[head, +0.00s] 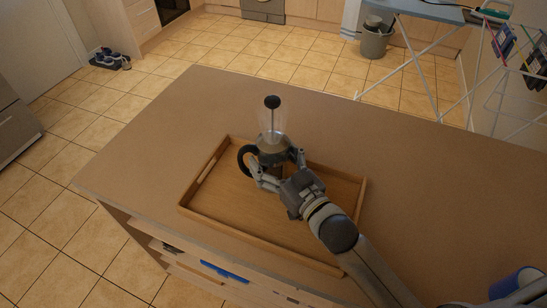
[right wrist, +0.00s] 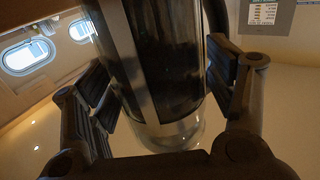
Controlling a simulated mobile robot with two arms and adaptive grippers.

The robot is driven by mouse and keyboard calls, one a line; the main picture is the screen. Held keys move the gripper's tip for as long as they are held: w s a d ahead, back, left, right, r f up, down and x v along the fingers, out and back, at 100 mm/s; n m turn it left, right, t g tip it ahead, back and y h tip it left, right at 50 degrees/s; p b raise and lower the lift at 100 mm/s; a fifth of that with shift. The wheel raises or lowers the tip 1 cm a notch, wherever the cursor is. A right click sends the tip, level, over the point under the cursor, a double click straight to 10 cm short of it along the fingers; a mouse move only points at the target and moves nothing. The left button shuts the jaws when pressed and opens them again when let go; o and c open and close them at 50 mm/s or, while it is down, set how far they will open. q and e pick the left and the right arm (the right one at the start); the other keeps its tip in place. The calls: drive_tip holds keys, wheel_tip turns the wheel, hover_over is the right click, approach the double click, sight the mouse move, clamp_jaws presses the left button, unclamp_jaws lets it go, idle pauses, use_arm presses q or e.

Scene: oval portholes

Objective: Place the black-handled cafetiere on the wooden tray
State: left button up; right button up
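The cafetiere (head: 273,121) has a clear glass body, a black knob on top and a black handle (head: 245,160) on its left. It stands upright over the back left part of the wooden tray (head: 225,220). My right gripper (head: 278,168) has its fingers around the lower body and looks shut on it. In the right wrist view the cafetiere's dark glass and metal strips (right wrist: 165,70) fill the space between the finger pads (right wrist: 165,95). Whether its base touches the tray is hidden by the gripper. My left gripper is not in view.
The tray lies on a brown counter (head: 420,170) with free room behind and to the right. Open shelving with a blue item (head: 224,272) is below the front edge. A blue and white object (head: 515,285) is at the lower right. A drying rack (head: 500,100) stands beyond the counter.

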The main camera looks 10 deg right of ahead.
drive_tip(key=shift+r, duration=0.1)
idle(0.3)
drive_tip(key=shift+s+d, duration=0.15)
drive_tip(key=shift+s, duration=0.25)
drive_tip(key=b+v, duration=0.2)
drive_tip(key=v, duration=0.7)
drive_tip(key=shift+s+d, duration=0.1)
drive_tip(key=shift+s, duration=0.25)
drive_tip(key=shift+s+d, duration=0.25)
drive_tip(key=shift+s, duration=0.4)
